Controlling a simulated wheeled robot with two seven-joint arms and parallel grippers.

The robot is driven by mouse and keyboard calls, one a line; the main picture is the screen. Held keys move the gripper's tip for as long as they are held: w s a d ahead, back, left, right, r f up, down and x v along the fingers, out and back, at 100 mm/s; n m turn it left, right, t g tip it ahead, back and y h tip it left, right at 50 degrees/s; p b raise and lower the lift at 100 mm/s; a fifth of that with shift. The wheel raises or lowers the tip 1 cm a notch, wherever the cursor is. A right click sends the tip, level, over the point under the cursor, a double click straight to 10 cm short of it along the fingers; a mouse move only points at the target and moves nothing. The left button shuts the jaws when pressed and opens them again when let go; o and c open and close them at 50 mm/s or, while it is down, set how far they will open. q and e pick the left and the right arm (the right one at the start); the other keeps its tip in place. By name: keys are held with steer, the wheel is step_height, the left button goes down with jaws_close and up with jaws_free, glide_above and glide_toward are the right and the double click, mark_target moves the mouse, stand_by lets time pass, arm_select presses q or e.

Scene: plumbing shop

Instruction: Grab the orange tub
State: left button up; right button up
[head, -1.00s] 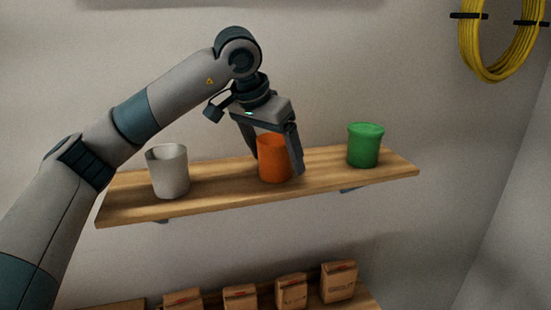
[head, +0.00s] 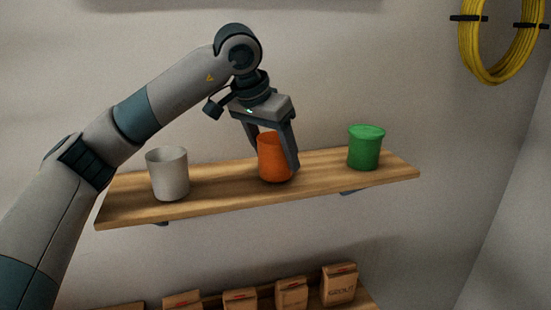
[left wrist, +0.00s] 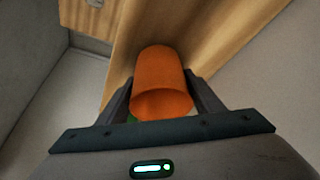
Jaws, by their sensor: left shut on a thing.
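The orange tub (head: 272,160) stands upright on the wooden shelf (head: 225,187), between a grey-white cup and a green tub. My left gripper (head: 273,161) reaches down from above and is shut on the orange tub, with one finger on each side. In the left wrist view the orange tub (left wrist: 162,82) sits between the two fingers, its open rim facing the camera. The tub appears to rest on the shelf still. My right gripper is not in view.
A grey-white cup (head: 168,173) stands at the shelf's left, and a green tub (head: 365,148) at its right. A lower shelf holds several brown paper bags (head: 291,294). A coil of yellow hose or cable (head: 484,50) hangs on the wall at upper right.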

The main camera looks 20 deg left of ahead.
mark_target(276, 140)
arm_select(q)
steer(key=shift+r, duration=0.35)
step_height(276, 140, up, 2)
steer(key=shift+r+b, duration=0.15)
steer(key=shift+b, duration=0.7)
steer(key=s+d+r+b, duration=0.4)
steer(key=s+d+r, duration=0.2)
steer(key=d, duration=0.4)
steer(key=shift+r, duration=0.65)
